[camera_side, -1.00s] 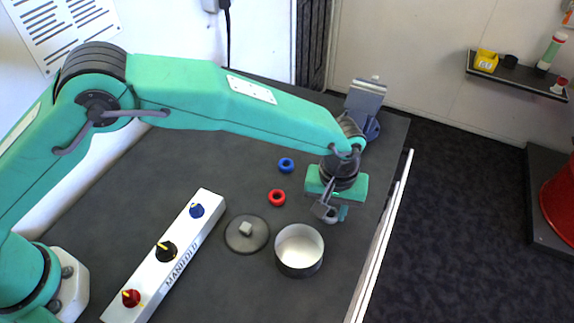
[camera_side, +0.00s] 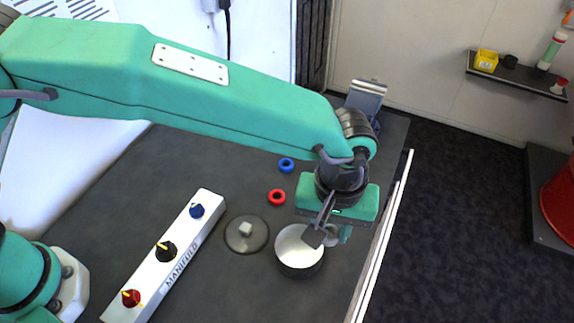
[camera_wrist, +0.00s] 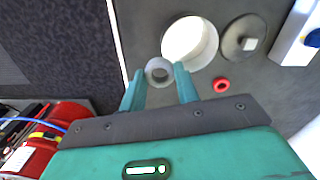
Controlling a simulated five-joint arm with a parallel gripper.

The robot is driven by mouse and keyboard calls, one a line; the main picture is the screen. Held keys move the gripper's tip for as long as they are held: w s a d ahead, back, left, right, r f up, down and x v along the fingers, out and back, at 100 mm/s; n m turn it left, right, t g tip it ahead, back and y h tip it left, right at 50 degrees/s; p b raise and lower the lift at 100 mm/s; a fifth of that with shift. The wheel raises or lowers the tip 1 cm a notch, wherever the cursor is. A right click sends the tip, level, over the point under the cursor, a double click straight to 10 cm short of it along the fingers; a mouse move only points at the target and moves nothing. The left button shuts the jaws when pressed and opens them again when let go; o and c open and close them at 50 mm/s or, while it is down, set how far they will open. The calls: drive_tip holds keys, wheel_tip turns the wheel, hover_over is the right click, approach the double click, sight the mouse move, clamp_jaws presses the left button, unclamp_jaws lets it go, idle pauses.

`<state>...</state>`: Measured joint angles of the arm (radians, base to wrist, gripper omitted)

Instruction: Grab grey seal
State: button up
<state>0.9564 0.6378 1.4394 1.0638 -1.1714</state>
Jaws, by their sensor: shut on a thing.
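The grey seal (camera_side: 333,227) is a small ring in the side view. My gripper (camera_side: 329,237) is shut on it, with a finger on either side. In the wrist view the grey seal (camera_wrist: 157,61) sits between the two green fingertips of my gripper (camera_wrist: 158,72). It appears held above the dark table, beside the round open can. In the side view the near finger partly hides the seal.
The open can (camera_side: 298,265) stands close below my gripper. Its round lid (camera_side: 242,243) lies left of it. A grey vise-like block (camera_side: 365,98) stands at the back edge.

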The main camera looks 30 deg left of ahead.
drive_tip(key=shift+s+d+r, duration=0.15)
drive_tip(key=shift+s+r, duration=0.3)
drive_tip(key=shift+s, duration=0.3)
